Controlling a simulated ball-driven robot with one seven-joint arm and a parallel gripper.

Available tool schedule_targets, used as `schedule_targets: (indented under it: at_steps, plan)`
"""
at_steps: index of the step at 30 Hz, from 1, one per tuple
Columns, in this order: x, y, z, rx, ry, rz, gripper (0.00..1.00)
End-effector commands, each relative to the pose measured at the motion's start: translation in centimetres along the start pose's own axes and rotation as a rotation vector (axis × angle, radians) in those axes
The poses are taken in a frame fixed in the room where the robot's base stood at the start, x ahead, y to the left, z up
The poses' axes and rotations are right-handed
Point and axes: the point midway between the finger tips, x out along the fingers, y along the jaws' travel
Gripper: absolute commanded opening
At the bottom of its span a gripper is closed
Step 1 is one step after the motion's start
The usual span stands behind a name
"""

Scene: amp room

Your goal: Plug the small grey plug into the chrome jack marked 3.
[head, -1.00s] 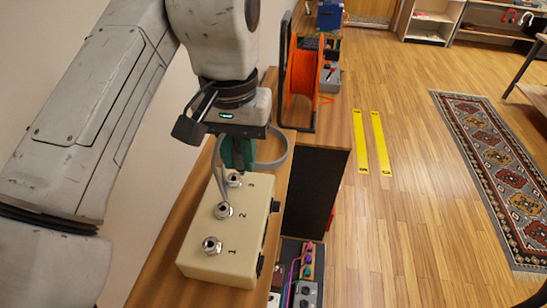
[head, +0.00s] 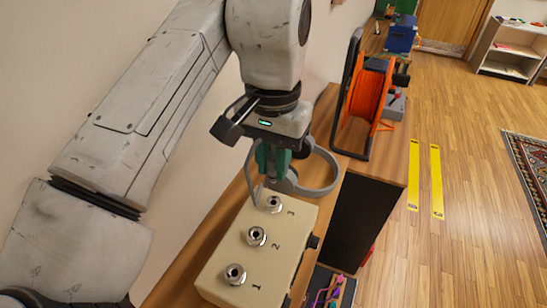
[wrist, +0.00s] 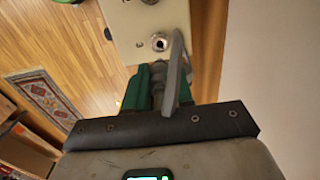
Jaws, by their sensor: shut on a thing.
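The cream box (head: 232,258) has chrome jacks marked 1, 2 and 3 in a row on its top. The jack marked 3 (head: 274,203) is the farthest, with its hole bare; it also shows in the wrist view (wrist: 160,41). My gripper (head: 271,172) is just beyond and above jack 3, its green fingers shut. The small grey plug (wrist: 158,88) is between the fingers in the wrist view, apart from the jack. A grey cable (head: 334,172) loops out to the right of my gripper. A grey strip (wrist: 176,72) passes beside jack 3. The plug's tip is hard to make out.
Jack 2 (head: 256,236) and jack 1 (head: 235,274) are empty. An orange cable reel (head: 368,100) stands behind and right of the box on the wooden top. A wall is close on the left. Open floor with yellow strips (head: 437,180) lies to the right.

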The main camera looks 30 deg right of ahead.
Motion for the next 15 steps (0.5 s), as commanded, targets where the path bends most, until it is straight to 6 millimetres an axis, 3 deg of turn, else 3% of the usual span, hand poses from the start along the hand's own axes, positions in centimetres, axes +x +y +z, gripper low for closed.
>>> schedule_targets:
  at_steps: [15]
  plan:
    - [2.6,0.0,0.0,0.000,-0.001,0.000,0.00]
